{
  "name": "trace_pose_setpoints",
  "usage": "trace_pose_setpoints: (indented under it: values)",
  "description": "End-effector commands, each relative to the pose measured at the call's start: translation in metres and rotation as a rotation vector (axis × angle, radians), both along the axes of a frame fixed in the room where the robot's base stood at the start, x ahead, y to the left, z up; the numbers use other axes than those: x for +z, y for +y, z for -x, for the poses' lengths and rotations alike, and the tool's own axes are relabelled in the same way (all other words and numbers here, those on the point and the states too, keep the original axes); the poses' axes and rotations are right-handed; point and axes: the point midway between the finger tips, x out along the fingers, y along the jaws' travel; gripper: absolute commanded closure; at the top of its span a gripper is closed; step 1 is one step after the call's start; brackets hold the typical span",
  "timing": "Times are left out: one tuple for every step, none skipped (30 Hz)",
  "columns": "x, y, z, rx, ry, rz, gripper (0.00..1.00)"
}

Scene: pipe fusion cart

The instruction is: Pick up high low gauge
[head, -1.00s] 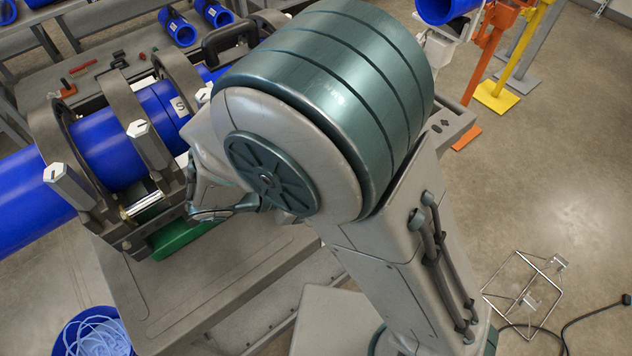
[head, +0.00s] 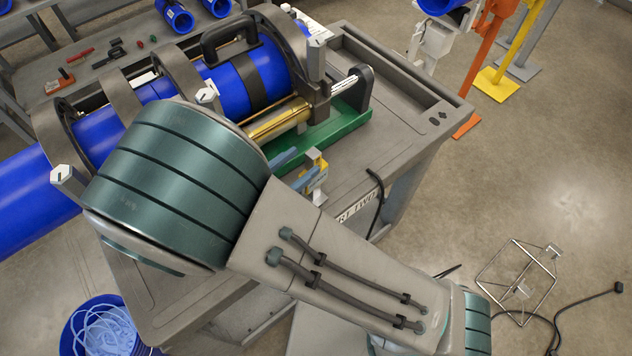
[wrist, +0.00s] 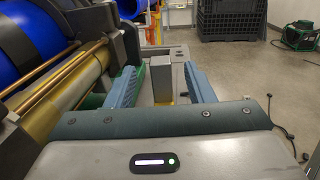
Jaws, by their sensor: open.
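A small upright grey piece with yellow at its base, which looks like the high low gauge (wrist: 161,80), stands between my fingers in the wrist view. In the head view the gauge (head: 319,166) shows as a small yellow and pale grey piece on the cart, in front of the green base. My gripper (wrist: 160,84) is open, with one blue finger on each side of the gauge. In the head view the blue fingers of my gripper (head: 291,170) reach right toward it. I cannot tell whether either finger touches it. My arm hides part of the cart top.
The fusion machine clamps a blue pipe (head: 225,86) left of and behind the gauge, with brass rods close to my left finger. The grey cart (head: 415,112) has free top to the right. A black cable (head: 376,200) hangs over its edge. A blue bucket (head: 75,330) stands below.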

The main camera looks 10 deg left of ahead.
Motion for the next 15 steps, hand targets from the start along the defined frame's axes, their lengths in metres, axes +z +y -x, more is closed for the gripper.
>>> trace_pose_setpoints:
  values:
    - [0.001, -0.003, -0.004, -0.001, 0.0, 0.001, 0.52]
    - [0.001, -0.004, -0.005, -0.001, 0.0, 0.001, 0.52]
    - [0.0, -0.006, -0.007, -0.002, 0.001, 0.001, 0.52]
    - [0.0, -0.007, -0.008, -0.002, 0.001, 0.001, 0.52]
    - [-0.001, -0.008, -0.01, -0.003, 0.001, 0.001, 0.52]
    - [-0.001, -0.01, -0.013, -0.004, 0.0, 0.001, 0.52]
    - [-0.002, -0.012, -0.016, -0.005, -0.001, 0.003, 0.52]
    - [-0.004, -0.015, -0.019, -0.005, 0.0, 0.004, 0.52]
    - [-0.006, -0.018, -0.024, -0.005, 0.001, 0.004, 0.52]
    - [-0.007, -0.021, -0.028, -0.006, 0.0, 0.004, 0.52]
    - [-0.009, -0.024, -0.031, -0.007, 0.0, 0.004, 0.52]
    - [-0.011, -0.027, -0.036, -0.007, 0.0, 0.004, 0.52]
    - [-0.01, -0.029, -0.04, -0.007, 0.0, 0.001, 0.52]
    - [-0.011, -0.032, -0.043, -0.008, -0.001, 0.001, 0.52]
    - [-0.011, -0.034, -0.046, -0.008, -0.001, 0.001, 0.52]
